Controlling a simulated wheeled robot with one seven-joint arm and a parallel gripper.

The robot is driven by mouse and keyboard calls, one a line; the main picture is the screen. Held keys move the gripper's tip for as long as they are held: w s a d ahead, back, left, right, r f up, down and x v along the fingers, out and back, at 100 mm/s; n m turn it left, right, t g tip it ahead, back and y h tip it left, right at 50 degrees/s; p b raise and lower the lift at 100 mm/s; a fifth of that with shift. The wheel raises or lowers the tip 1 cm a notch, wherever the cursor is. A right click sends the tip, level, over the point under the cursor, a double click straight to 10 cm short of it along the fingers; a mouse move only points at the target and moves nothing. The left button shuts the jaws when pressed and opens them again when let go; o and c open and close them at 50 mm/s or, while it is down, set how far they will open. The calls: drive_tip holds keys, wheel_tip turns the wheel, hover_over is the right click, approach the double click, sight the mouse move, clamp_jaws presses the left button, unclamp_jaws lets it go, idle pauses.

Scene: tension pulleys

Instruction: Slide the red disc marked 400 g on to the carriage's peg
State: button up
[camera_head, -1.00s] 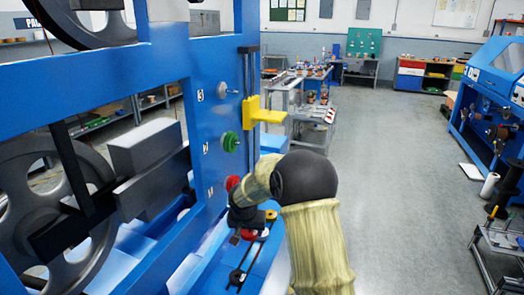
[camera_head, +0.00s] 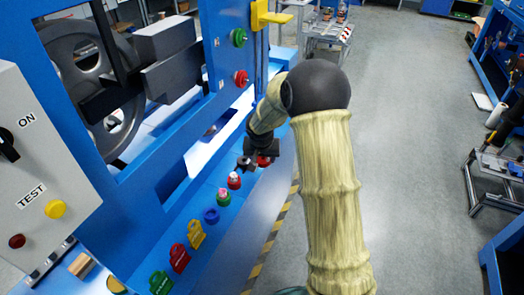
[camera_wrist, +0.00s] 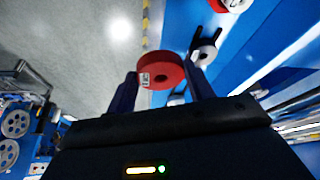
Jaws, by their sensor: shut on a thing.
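My gripper (camera_wrist: 162,90) is shut on a red disc (camera_wrist: 157,65) with a dark centre hole and a small white label, too small to read. In the head view the gripper (camera_head: 257,160) is low beside the blue frame, with the disc (camera_head: 265,161) partly hidden by its fingers. The yellow carriage (camera_head: 268,17) is on the upright guide at the top of the head view, well above the gripper. It is partly cut off there, and its peg cannot be made out clearly. The disc is apart from the carriage.
Along the blue base lie a red piece (camera_head: 234,180), a green one (camera_head: 223,196), a blue one (camera_head: 210,215) and several coloured tags. Open grey floor (camera_head: 410,150) lies to the right.

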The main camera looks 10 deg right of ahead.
drive_tip(key=s+f+n+y, duration=0.1)
drive_tip(key=s+f+n, duration=0.2)
drive_tip(key=s+f, duration=0.6)
drive_tip(key=s, duration=0.2)
drive_tip(key=shift+s+d, duration=0.3)
drive_tip(key=shift+d, duration=0.1)
drive_tip(key=shift+r, duration=0.1)
